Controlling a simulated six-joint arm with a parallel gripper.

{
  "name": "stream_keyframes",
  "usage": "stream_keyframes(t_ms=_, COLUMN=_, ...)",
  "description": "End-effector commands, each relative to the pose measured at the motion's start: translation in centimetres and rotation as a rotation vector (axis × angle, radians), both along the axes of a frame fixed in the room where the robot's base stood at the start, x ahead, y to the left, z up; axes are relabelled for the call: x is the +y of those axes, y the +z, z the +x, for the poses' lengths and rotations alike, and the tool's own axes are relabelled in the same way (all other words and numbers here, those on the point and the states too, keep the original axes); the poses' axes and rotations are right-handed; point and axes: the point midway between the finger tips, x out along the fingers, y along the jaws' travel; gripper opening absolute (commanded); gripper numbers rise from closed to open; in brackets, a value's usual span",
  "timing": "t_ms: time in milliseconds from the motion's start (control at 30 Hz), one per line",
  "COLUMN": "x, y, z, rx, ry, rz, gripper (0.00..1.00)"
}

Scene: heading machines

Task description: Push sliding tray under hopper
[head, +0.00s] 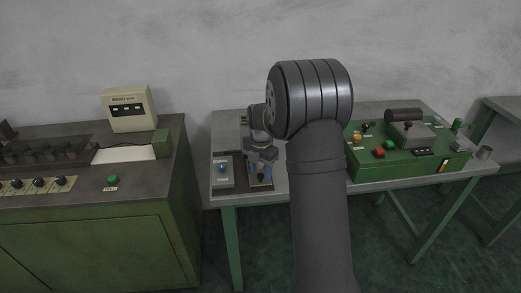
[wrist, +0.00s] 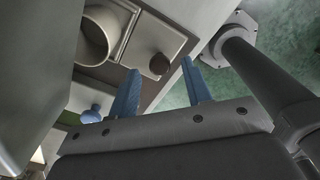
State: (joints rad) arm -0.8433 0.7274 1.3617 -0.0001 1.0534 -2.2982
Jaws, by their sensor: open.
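My gripper (wrist: 160,67) is open, with its two blue fingers apart in the wrist view. A dark round knob (wrist: 159,64) shows between and beyond the fingertips; I cannot tell whether they touch it. The knob sits on a pale, rimmed flat piece (wrist: 150,40) that looks like the sliding tray. A pale round tube (wrist: 88,38), perhaps the hopper's outlet, stands to the left beside that piece. In the head view my gripper (head: 261,172) points down at the left end of the middle table, and my arm hides much of the machine there.
A grey box with a blue button (head: 222,170) stands left of my gripper; the blue button also shows in the wrist view (wrist: 91,113). A green control machine (head: 410,155) occupies the middle table's right side. A green cabinet (head: 90,240) stands left, across a narrow gap.

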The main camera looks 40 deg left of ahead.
Motion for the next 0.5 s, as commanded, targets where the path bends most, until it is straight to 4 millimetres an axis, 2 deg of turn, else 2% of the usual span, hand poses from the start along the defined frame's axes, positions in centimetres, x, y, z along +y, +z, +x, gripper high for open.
stream_keyframes(t_ms=500, x=0.1, y=12.1, z=0.0, rx=-0.003, ry=0.000, rz=0.003, gripper=0.45)
